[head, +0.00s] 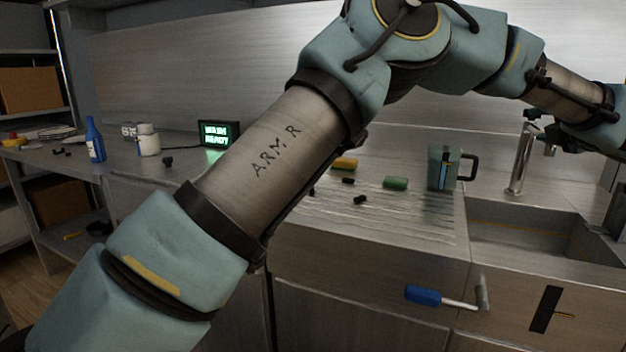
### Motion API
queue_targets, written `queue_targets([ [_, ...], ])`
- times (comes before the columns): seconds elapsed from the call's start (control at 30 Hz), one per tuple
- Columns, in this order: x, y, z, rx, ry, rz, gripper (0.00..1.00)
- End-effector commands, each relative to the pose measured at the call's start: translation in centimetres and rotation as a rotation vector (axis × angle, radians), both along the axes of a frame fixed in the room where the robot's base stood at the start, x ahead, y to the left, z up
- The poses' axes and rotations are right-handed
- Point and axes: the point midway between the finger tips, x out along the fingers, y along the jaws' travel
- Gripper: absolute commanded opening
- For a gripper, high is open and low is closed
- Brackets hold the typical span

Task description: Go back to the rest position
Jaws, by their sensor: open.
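My own arm crosses the view from the lower left, up over the top middle, and out past the right edge. Its forearm passes above the sink side. A dark shape at the right edge beside the sink cannot be made out.
A counter holds a teal jug (443,168), a green sponge (395,183) and a yellow block (344,163). A faucet (521,160) stands by the sink (530,236). A blue bottle (94,140), white jar (148,140) and lit display (217,134) stand left. A blue-handled tool (424,295) juts at the front.

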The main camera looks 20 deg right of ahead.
Motion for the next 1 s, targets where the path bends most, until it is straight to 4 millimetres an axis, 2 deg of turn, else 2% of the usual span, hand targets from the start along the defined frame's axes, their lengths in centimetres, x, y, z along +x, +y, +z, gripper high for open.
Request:
queue_targets([
  [0.27, 6.3, 1.7, 1.5, 0.147, -0.188, -0.122, 0.57],
  [0.37, 9.6, 3.4, 1.5, 0.254, -0.278, -0.184, 0.57],
  [0.47, 13.6, 6.4, 0.7, 0.411, -0.371, -0.255, 0.57],
  [0.6, 18.7, 12.4, -2.0, 0.663, -0.452, -0.358, 0.57],
  [0.7, 21.4, 17.2, -4.3, 0.826, -0.467, -0.420, 0.57],
  [0.77, 22.7, 20.3, -5.6, 0.916, -0.463, -0.457, 0.57],
  [0.9, 24.7, 27.7, -8.8, 1.104, -0.425, -0.539, 0.57],
  [1.0, 25.3, 33.2, -10.9, 1.221, -0.378, -0.601, 0.57],
])
